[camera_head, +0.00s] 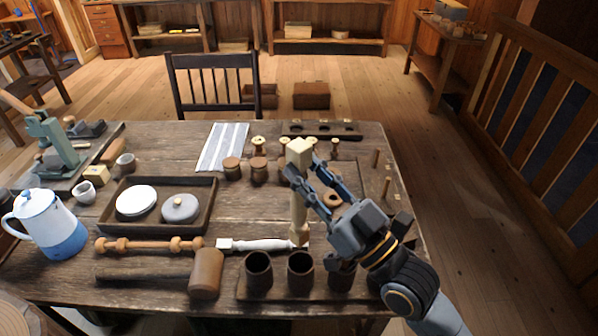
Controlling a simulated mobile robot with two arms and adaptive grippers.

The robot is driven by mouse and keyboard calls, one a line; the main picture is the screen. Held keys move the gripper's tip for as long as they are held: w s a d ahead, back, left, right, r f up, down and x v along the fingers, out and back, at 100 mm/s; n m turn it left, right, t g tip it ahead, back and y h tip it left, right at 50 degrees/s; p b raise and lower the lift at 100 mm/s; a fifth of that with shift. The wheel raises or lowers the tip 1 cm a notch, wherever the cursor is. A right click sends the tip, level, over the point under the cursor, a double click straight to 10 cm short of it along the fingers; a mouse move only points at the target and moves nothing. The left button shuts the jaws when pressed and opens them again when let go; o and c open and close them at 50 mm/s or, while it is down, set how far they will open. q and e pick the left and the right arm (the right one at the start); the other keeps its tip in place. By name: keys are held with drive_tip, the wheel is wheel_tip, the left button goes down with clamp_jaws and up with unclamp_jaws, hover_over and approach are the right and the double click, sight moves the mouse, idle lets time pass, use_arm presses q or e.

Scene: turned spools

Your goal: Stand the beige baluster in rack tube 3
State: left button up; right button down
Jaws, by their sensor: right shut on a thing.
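The beige baluster (298,205) is upright, with its square block end at the top. My right gripper (300,172) is shut on it just below that block. The rack (245,292) stands at the table's front edge with a row of dark open tubes. The left tube (258,272), the middle tube (300,272) and the third tube from the left (341,278) show. My right arm partly hides the rack's right end. The baluster's lower end appears just behind and above the middle tube's mouth; I cannot tell its exact height. My left gripper is not in view.
A tray (205,213) with round lidded pieces and a blue-white pot (50,225) stand left. Small spools and pegs stand behind the baluster.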

sight(305, 203)
drive_tip(key=shift+s+d+f, duration=0.15)
drive_tip(key=shift+d+f, duration=0.05)
drive_tip(key=shift+f, duration=0.05)
drive_tip(key=shift+d+f+b, duration=0.1)
drive_tip(key=shift+f+b, duration=0.2)
drive_tip(key=shift+b, duration=0.2)
wheel_tip(305, 203, down, 4)
drive_tip(key=b, duration=0.4)
drive_tip(key=shift+f, duration=0.1)
drive_tip(key=shift+f, duration=0.3)
drive_tip(key=shift+f, duration=0.15)
drive_tip(key=shift+f+b, duration=0.35)
drive_tip(key=shift+f, duration=0.1)
